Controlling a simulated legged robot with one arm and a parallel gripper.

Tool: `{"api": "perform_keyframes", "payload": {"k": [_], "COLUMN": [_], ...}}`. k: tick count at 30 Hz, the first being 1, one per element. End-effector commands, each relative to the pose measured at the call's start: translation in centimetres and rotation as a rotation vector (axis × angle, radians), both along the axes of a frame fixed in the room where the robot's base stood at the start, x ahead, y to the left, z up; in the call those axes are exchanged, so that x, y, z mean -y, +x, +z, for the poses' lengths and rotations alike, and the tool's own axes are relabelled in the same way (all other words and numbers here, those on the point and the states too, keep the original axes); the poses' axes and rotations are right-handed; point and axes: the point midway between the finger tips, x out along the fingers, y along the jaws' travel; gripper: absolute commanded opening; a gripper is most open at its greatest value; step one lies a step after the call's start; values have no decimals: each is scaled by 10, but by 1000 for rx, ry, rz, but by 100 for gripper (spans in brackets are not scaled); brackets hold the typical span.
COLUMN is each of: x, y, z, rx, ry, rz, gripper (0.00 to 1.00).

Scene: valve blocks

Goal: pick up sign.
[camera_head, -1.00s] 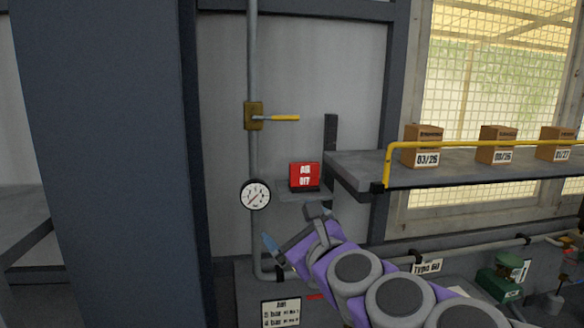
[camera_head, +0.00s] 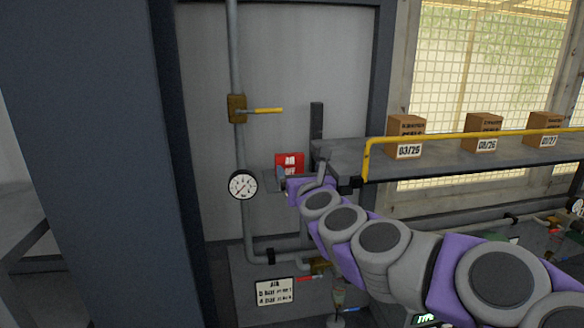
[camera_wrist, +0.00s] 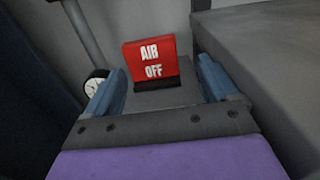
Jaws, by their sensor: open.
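The red sign (camera_wrist: 149,60) with white "AIR OFF" lettering stands upright in a dark base on a small grey ledge (camera_wrist: 172,97). In the head view the sign (camera_head: 289,160) sits left of the long shelf, its lower part hidden by my gripper (camera_head: 300,178). In the wrist view my gripper (camera_wrist: 160,88) is open, with one blue finger on each side of the picture. The sign lies ahead, between the lines of the two fingers, and nothing is held. The head view does not clearly show the gap between fingers and sign.
A long grey shelf (camera_head: 350,158) with a yellow rail and several boxes (camera_head: 405,137) is close on the right. A pipe (camera_head: 240,140) with a yellow-handled valve (camera_head: 238,109) and a gauge (camera_head: 242,184) stands on the left. An air label plate (camera_head: 275,291) is below.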

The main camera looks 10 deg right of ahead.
Motion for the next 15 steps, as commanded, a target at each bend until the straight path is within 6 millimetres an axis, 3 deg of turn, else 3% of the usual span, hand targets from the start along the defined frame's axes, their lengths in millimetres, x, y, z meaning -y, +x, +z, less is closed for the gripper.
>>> {"api": "perform_keyframes", "payload": {"k": [6, 15], "x": [-1, -1], "y": [28, 40], "z": [1, 3], "rx": [1, 3], "ry": [-3, -2], "rz": [-6, -5], "gripper": [100, 100]}}
